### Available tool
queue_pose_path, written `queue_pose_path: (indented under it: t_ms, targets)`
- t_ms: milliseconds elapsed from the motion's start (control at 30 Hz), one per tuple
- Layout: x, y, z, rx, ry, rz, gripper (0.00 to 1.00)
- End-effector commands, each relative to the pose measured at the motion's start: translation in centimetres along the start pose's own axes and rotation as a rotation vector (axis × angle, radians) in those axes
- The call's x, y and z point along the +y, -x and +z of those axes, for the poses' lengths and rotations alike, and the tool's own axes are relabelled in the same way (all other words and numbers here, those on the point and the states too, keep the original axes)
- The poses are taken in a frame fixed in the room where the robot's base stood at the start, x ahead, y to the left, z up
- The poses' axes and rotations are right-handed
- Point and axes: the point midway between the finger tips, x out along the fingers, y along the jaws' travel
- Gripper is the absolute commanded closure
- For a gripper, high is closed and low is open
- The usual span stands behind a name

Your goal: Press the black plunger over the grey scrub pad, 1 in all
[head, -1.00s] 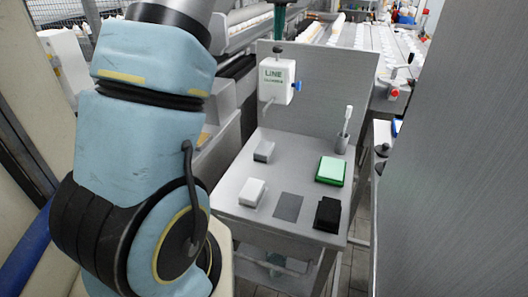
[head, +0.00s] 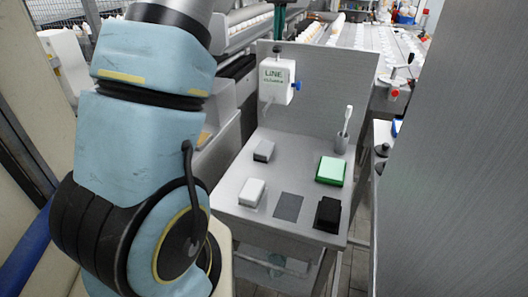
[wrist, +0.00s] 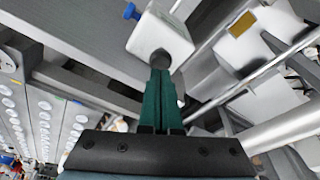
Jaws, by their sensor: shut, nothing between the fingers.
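The black plunger (head: 277,49) tops the white dispenser box (head: 274,82), which is fixed to the upright metal panel. Its spout points down toward the shelf. A small grey block (head: 264,151), which looks like the scrub pad, lies on the shelf below the spout. My gripper (head: 278,40) is straight above the plunger, its green fingers shut and empty. In the wrist view the fingertips (wrist: 160,62) are right at the dark plunger (wrist: 159,58) over the white box (wrist: 160,35); I cannot tell whether they touch.
The metal shelf (head: 270,216) also holds a white block (head: 252,192), a flat grey square (head: 288,207), a black block (head: 327,214), a green pad (head: 330,170) and a brush in a cup (head: 341,143). A blue knob (head: 296,86) sticks out of the dispenser's side.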

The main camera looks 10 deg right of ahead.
Motion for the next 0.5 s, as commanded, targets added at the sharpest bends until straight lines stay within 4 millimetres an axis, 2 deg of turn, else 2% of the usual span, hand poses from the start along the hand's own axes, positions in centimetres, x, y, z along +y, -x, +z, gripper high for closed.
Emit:
queue_pose_path:
  t_ms: [500]
  targets:
    - [0.0, -0.72, 0.15, -0.001, 0.0, 0.0, 1.0]
